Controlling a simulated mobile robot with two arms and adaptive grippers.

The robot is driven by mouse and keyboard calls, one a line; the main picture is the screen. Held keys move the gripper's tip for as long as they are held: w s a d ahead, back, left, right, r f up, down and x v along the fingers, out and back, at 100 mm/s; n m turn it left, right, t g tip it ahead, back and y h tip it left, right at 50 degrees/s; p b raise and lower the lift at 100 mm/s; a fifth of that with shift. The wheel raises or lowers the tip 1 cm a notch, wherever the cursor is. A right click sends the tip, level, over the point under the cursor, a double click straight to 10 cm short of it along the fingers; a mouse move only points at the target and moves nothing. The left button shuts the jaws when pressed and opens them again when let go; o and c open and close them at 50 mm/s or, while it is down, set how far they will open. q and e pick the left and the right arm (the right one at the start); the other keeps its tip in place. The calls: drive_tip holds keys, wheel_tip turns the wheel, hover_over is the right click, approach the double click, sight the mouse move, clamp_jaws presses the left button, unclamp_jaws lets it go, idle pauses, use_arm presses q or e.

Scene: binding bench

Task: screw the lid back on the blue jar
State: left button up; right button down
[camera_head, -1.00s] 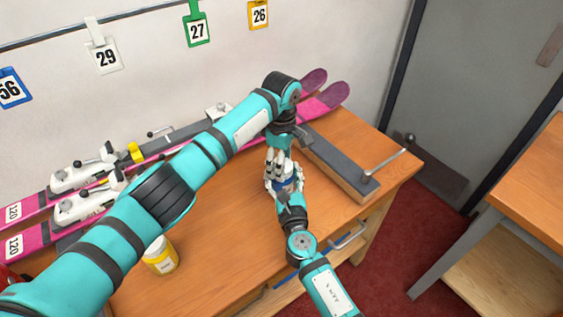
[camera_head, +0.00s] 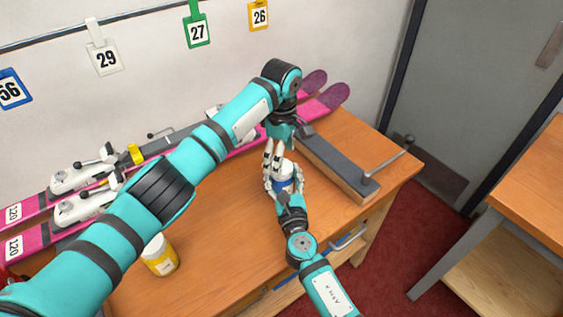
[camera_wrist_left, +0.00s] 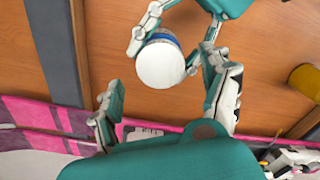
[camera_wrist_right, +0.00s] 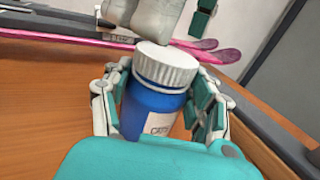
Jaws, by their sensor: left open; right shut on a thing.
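The blue jar (camera_wrist_right: 152,108) stands upright on the bench with a printed label on its front. The ribbed white lid (camera_wrist_right: 166,66) sits on its mouth and looks about level; I cannot tell how tight it is. The lid's round top faces the left wrist view (camera_wrist_left: 160,63). My right gripper (camera_head: 284,188) is shut on the jar's body, a finger on either side. My left gripper (camera_head: 273,152) is open just above the lid, its fingers apart and empty. In the right wrist view its fingers (camera_wrist_right: 180,18) hang close over the lid, partly overlapping its far edge.
A yellow jar with a white lid (camera_head: 160,256) stands at the left of the bench. Pink skis (camera_head: 30,240) lie along the back. A dark-topped clamp bar (camera_head: 335,160) lies right of the blue jar. Bare wood (camera_head: 225,225) lies between the jars.

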sight(281, 181)
use_arm(q)
drive_tip(key=shift+r, duration=0.8)
drive_tip(key=shift+r, duration=0.2)
wheel_tip(281, 181, up, 2)
drive_tip(key=shift+d+r+n, duration=0.1)
drive_tip(key=shift+n, duration=0.9)
drive_tip(key=shift+r+n, duration=0.45)
drive_tip(key=shift+n, duration=0.15)
drive_tip(key=shift+f, duration=4.05)
